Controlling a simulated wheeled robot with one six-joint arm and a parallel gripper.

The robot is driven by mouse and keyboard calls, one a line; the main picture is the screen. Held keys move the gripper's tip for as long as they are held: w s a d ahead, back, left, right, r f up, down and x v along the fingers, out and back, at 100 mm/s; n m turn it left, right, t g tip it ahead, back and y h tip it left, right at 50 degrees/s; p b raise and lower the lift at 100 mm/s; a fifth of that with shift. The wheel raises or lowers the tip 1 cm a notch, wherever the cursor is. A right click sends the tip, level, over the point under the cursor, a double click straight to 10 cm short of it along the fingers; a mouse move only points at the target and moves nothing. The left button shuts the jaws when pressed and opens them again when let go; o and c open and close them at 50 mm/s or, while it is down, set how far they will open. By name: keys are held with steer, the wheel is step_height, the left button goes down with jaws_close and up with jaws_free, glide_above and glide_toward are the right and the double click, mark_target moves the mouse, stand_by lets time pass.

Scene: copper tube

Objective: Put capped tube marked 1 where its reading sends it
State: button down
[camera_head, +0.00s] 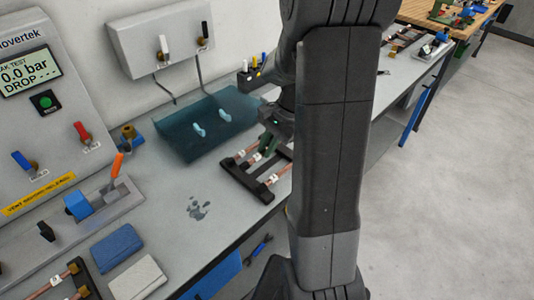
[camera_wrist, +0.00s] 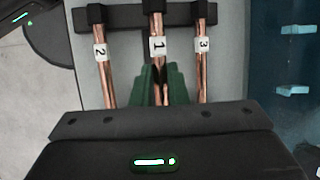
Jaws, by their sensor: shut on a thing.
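The capped copper tube marked 1 (camera_wrist: 158,47) is the middle of three tubes in the wrist view, its black-capped end at the top. The green fingers of my gripper (camera_wrist: 160,80) are shut on it, just below its label. Tube 2 (camera_wrist: 101,52) lies to its left and tube 3 (camera_wrist: 203,47) to its right. All three lie across a black rack (camera_wrist: 122,18). In the head view my gripper (camera_head: 266,145) is down at the rack (camera_head: 266,190), and my arm hides part of it. The tester display (camera_head: 28,72) reads 0.0 bar, drop with dashes.
A translucent blue tank (camera_head: 180,140) stands behind the rack at left. A wet patch (camera_head: 198,208) marks the bench.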

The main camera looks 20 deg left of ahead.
steer(key=shift+f, duration=1.6)
steer(key=shift+f, duration=0.2)
steer(key=c, duration=1.4)
jaws_free()
steer(key=shift+r, duration=0.1)
steer(key=shift+c, duration=0.2)
